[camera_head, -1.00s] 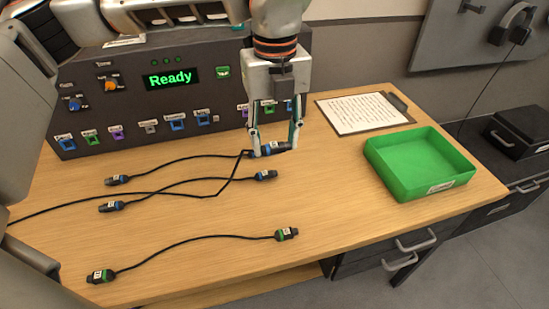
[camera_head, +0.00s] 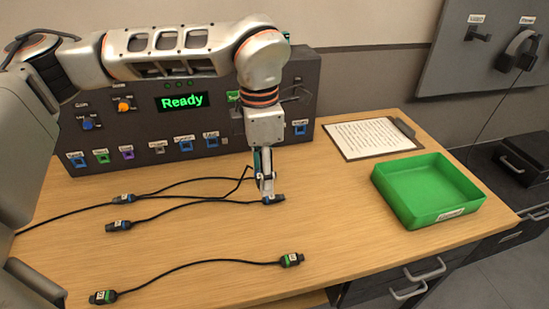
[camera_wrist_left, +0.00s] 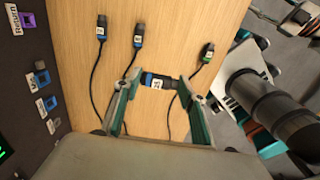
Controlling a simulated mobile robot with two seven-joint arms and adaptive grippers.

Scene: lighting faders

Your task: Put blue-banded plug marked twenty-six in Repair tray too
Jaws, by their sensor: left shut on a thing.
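My left gripper (camera_head: 266,191) is over the table, seen nearly edge-on in the head view. In the left wrist view its fingers (camera_wrist_left: 160,82) are shut on a blue-banded plug (camera_wrist_left: 160,81). Its white label starts with a 2; the second digit is too small to read surely. In the head view this plug is mostly hidden by the fingers, and its cable trails behind them. My right gripper is not seen.
Two blue-banded plugs (camera_head: 123,198) (camera_head: 119,225) lie at left with crossing cables. A green-banded cable (camera_head: 292,260) lies in front. The fader panel (camera_head: 180,130) stands at the back, a clipboard (camera_head: 372,138) behind the tray. The table between gripper and tray is clear.

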